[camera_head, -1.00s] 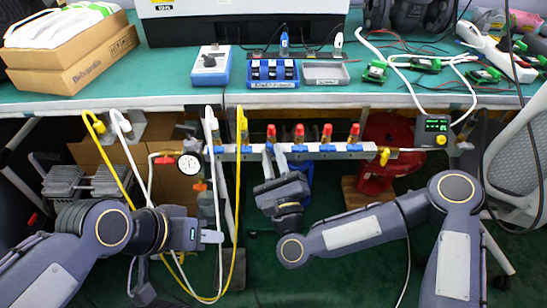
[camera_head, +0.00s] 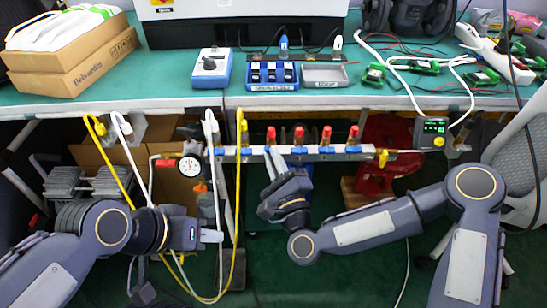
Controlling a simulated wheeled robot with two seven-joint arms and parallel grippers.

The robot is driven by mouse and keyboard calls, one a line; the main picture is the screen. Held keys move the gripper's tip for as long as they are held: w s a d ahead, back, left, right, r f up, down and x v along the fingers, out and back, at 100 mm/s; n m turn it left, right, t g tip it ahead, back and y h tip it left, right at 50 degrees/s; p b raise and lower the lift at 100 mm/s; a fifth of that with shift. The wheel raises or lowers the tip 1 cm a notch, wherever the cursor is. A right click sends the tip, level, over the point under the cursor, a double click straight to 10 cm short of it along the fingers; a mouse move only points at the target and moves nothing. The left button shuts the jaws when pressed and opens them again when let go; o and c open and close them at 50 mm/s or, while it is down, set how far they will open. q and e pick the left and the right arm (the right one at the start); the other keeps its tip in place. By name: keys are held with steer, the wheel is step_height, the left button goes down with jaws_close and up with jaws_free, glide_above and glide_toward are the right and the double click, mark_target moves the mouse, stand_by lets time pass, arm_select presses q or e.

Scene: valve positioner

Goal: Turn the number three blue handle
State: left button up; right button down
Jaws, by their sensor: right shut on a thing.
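A silver manifold bar (camera_head: 312,154) runs under the bench edge, with red caps (camera_head: 299,133) on top and small blue handles (camera_head: 326,149) along its front. My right gripper (camera_head: 273,157) is at the bar below the leftmost red cap (camera_head: 271,134). It is shut on a blue handle there, mostly hidden by the fingers, with its wrist tilted down to the right. No handle numbers are legible. My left gripper (camera_head: 211,236) is low at the left, apart from the bar, near the yellow hose; its finger gap cannot be made out.
A pressure gauge (camera_head: 190,166) sits at the bar's left end. Yellow (camera_head: 237,200) and white hoses hang between my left gripper and the bar. A green-screen display box (camera_head: 432,131) is at the right.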

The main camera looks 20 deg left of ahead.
steer(key=shift+r+n+g+p, duration=0.1)
steer(key=shift+n+g+p, duration=0.6)
steer(key=shift+n, duration=1.25)
steer(key=shift+r+n+g+p, duration=0.1)
steer(key=shift+n+g+p, duration=0.6)
steer(key=shift+n, duration=1.25)
steer(key=shift+f+g, duration=0.1)
steer(key=shift+g, duration=0.2)
steer(key=c, duration=1.5)
jaws_free()
steer(key=shift+v, duration=3.95)
